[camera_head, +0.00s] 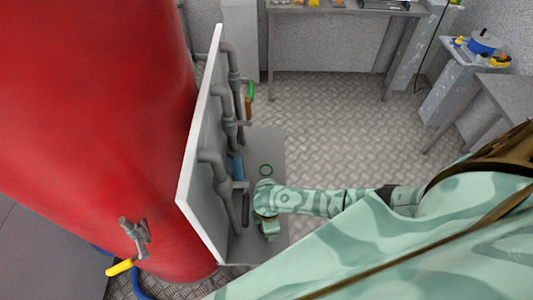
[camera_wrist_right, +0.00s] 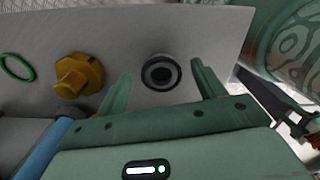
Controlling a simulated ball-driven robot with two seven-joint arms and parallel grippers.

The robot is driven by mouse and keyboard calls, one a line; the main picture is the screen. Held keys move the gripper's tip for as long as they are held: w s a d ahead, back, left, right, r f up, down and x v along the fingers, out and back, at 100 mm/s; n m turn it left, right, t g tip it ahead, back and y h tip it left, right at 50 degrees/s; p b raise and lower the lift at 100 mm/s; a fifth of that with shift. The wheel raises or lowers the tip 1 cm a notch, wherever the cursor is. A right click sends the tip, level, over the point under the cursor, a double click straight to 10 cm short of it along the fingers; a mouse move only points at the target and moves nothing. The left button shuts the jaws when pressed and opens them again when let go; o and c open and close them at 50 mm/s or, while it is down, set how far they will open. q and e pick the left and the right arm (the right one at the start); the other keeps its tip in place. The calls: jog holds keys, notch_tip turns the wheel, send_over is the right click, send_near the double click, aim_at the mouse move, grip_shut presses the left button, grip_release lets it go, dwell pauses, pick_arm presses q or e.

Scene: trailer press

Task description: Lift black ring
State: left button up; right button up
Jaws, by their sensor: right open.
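The black ring (camera_wrist_right: 160,73) lies on a grey metal surface in the right wrist view. It is round and dark with a lighter centre. My right gripper (camera_wrist_right: 162,69) is open, with one green finger on each side of the ring in the picture. I cannot tell how far above the ring the fingertips are, and nothing is held. In the head view, my right gripper (camera_head: 268,228) is at the grey shelf (camera_head: 262,145) beside the white panel. The black ring cannot be made out there, and my left gripper is not in view.
A brass fitting (camera_wrist_right: 78,75) and a green ring (camera_wrist_right: 17,67) lie left of the black ring. A blue bar (camera_wrist_right: 42,148) is near. Grey pipes (camera_head: 215,157) line the white panel (camera_head: 205,130).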

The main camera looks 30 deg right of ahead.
jog(key=c, duration=1)
jog(key=shift+o, duration=0.2)
